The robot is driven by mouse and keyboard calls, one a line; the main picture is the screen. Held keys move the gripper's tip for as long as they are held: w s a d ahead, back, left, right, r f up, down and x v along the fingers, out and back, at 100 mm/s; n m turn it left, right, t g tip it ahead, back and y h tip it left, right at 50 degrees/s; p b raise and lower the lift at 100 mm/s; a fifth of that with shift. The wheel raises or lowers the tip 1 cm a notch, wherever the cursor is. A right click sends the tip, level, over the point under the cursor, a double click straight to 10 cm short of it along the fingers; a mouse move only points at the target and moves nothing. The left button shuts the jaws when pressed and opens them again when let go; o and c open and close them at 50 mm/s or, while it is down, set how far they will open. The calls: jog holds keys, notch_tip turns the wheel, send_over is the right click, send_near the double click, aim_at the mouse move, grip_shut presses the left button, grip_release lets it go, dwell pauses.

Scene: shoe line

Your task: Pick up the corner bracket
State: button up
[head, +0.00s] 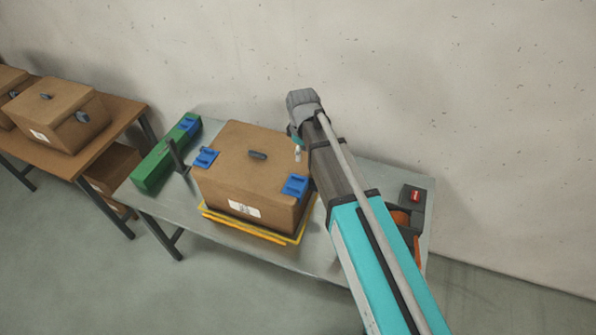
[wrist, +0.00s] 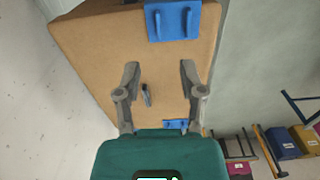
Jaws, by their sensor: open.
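Blue corner brackets lie on the brown box (head: 246,190): one at its front right corner (head: 295,185) and one at its left corner (head: 205,158). Another blue bracket (head: 187,124) sits in the green bin (head: 153,168). In the wrist view, a blue bracket (wrist: 175,22) shows at the top, beyond my fingertips, and a second one (wrist: 174,125) shows lower down, just above my gripper's body. My gripper (wrist: 160,67) is open and empty over the box lid, apart from both brackets. In the head view my arm hides most of the gripper.
A dark handle (wrist: 147,95) on the lid shows between my fingers. A red button unit (head: 415,197) stands at the table's right end. A wooden table (head: 75,150) with more boxes stands left. The wall is close behind.

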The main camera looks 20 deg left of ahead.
jog(key=shift+w+a+r, duration=0.3)
jog(key=shift+a+r, duration=0.1)
jog(key=shift+a, duration=0.2)
jog(key=shift+f, duration=0.2)
jog(key=b, duration=0.8)
send_over(299, 177)
notch_tip(299, 177, down, 8)
jog(key=shift+w+a+f, duration=0.15)
jog(key=shift+b, duration=0.3)
jog(key=shift+d+f+b, duration=0.2)
jog(key=shift+f+b, duration=2.35)
jog(key=shift+f, duration=0.05)
jog(key=shift+c, duration=0.2)
grip_shut()
